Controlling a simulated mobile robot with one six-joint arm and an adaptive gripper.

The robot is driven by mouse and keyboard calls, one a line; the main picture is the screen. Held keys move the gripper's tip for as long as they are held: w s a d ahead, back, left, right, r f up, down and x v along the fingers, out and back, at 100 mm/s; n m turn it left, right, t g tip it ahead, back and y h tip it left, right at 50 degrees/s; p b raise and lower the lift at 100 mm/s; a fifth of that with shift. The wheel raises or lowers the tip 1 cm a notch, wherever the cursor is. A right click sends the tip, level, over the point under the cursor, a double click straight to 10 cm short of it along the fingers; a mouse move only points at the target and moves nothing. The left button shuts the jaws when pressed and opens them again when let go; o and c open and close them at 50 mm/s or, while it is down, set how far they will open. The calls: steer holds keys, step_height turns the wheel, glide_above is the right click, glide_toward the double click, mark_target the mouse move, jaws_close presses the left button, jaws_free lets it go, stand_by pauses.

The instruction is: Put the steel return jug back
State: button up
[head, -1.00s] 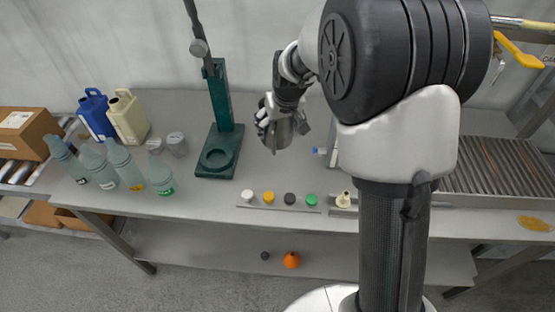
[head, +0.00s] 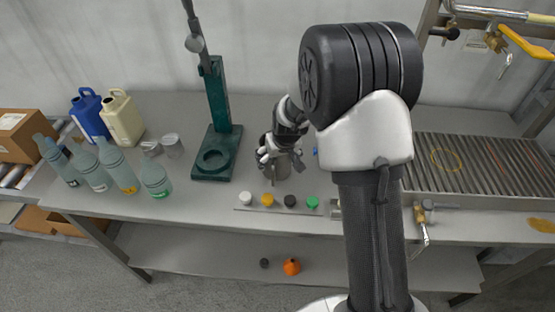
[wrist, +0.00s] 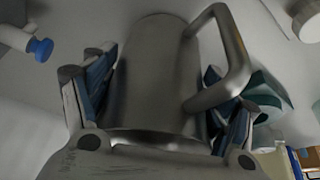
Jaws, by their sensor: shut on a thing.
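The steel jug (head: 283,170) is a plain grey metal cylinder, held in my gripper (head: 279,157) low over the middle of the bench. In the wrist view the jug (wrist: 150,80) fills the space between the fingers, with its looped handle on the right. My gripper (wrist: 158,105) is shut around the jug's body, with fingers on both sides. The fingers partly hide the jug in the head view. I cannot tell whether its base touches the bench.
A row of white, yellow, black and green caps (head: 290,201) lies in front of the jug. A green stand (head: 216,150) is to the left, with several bottles (head: 122,170) and two jerrycans (head: 122,117) beyond. A slatted grate (head: 450,165) is at right.

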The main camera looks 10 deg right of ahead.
steer(key=shift+r, duration=0.15)
steer(key=o, duration=2)
steer(key=shift+f, duration=0.2)
steer(key=shift+o, duration=0.2)
steer(key=shift+r, duration=0.1)
